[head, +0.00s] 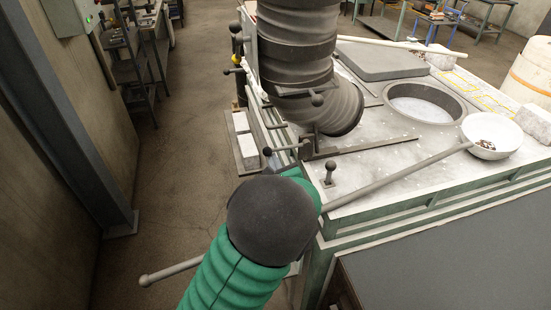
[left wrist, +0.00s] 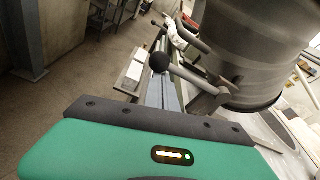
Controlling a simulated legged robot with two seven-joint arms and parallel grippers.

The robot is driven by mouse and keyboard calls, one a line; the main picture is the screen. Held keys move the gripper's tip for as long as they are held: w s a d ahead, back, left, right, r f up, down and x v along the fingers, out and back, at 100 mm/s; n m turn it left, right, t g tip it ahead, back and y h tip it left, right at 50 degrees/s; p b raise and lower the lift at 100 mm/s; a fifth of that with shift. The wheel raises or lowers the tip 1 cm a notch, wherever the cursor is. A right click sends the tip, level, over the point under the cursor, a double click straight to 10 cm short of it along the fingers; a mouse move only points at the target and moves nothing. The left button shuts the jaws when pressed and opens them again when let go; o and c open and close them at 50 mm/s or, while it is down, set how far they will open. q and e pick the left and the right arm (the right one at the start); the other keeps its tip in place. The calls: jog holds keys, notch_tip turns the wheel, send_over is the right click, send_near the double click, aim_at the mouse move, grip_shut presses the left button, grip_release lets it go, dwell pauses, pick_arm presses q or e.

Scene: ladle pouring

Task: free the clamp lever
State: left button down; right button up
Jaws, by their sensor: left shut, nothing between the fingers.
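A lever with a black ball knob (head: 268,151) sticks out leftward from the furnace edge, just beyond my left arm. In the left wrist view the ball knob (left wrist: 159,62) is close ahead, its grey rod running right to a bracket beside the large grey cylinder (left wrist: 252,50). My left gripper (head: 303,178) is shut and empty, mostly hidden behind the dark joint of my arm. In the left wrist view its green body and dark edge fill the bottom, with a visible gap to the knob. The fingertips are hidden. My right gripper is not in view.
A ladle bowl (head: 490,137) with dark pieces sits on the furnace top (head: 390,165); its long handle runs left behind my arm. A short upright knob (head: 329,167) stands near the front edge. A round opening (head: 425,104) lies behind. Floor (head: 170,170) at left is clear.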

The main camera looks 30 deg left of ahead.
pick_arm(q)
notch_tip(320, 180, up, 9)
jog(key=w+m+g+y+p, duration=0.1)
jog(key=m+p, duration=0.5)
jog(key=p, duration=0.6)
jog(key=shift+w+d+f+g, duration=0.2)
jog(key=shift+d+g, duration=0.1)
jog(key=shift+d, duration=0.15)
jog(key=shift+w+r, duration=0.1)
jog(key=shift+r, duration=0.1)
